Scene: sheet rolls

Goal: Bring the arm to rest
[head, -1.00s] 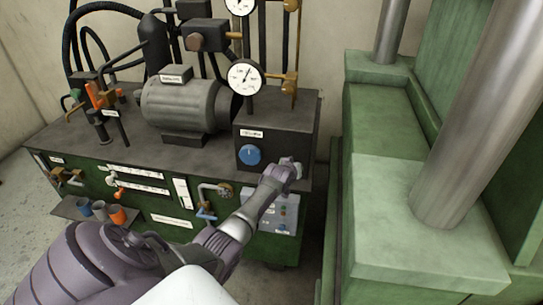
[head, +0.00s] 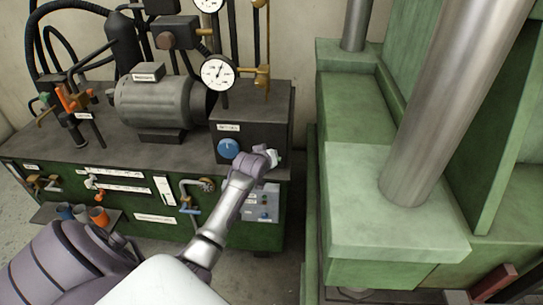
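One arm of mine comes in from the lower left of the head view and reaches toward the front of the hydraulic unit. Its wrist end (head: 265,158) is in front of the black block, just right of the blue knob (head: 228,148) and above the grey control box (head: 262,203). The fingers are small and partly hidden by the wrist, so I cannot tell whether this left gripper is open or shut, or whether it touches the block. My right gripper is not in view.
The hydraulic unit (head: 60,145) carries a grey motor (head: 155,103), a pressure gauge (head: 217,72) and several hoses and valves. Coloured cups (head: 98,216) stand on a small shelf at its front. A large green press (head: 395,235) with steel columns fills the right side. A narrow floor gap lies between them.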

